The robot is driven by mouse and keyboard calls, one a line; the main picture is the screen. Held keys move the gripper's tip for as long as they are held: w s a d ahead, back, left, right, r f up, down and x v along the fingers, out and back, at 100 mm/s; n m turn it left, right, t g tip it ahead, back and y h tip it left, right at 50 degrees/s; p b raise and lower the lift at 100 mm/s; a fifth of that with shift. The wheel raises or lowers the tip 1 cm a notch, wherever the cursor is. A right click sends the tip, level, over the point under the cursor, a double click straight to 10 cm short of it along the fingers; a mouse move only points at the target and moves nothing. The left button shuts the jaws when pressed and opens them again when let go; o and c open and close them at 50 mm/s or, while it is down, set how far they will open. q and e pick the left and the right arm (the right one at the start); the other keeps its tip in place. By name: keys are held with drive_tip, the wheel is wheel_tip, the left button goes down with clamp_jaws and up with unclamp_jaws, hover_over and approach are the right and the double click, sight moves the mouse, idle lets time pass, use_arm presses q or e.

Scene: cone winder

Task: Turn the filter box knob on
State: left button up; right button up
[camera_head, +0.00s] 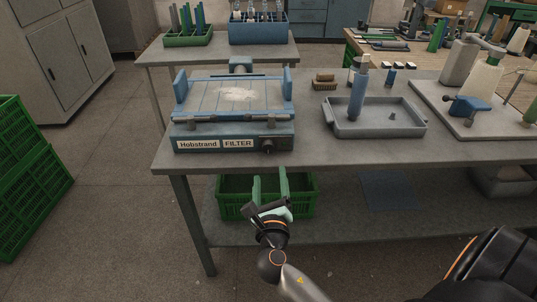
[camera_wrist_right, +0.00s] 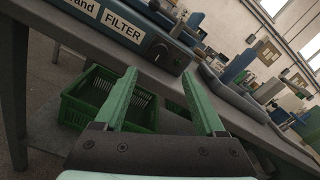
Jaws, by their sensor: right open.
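The blue filter box (camera_head: 190,132) with "Hobstrand" and "FILTER" labels sits near the left front edge of the table. Its dark knob (camera_head: 268,145) is on the front face, right of the FILTER label. In the right wrist view the knob (camera_wrist_right: 159,50) shows as a dark round piece with a light mark. My right gripper (camera_head: 270,172) is open and empty, with two green fingers pointing up. It is below and in front of the knob, apart from it. The gripper also shows in the right wrist view (camera_wrist_right: 165,100). My left gripper is not in view.
The grey table (camera_head: 330,150) edge lies just beyond my right gripper. A green crate (camera_head: 232,207) stands on the lower shelf behind it. A grey tray (camera_head: 385,128) with a blue bottle (camera_head: 358,98) is to the right. Green crates (camera_head: 30,170) are stacked at the left.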

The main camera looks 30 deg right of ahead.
sight(268, 149)
drive_tip(key=b+x, duration=0.1)
drive_tip(key=x, duration=0.9)
drive_tip(key=shift+w, duration=0.15)
clamp_jaws()
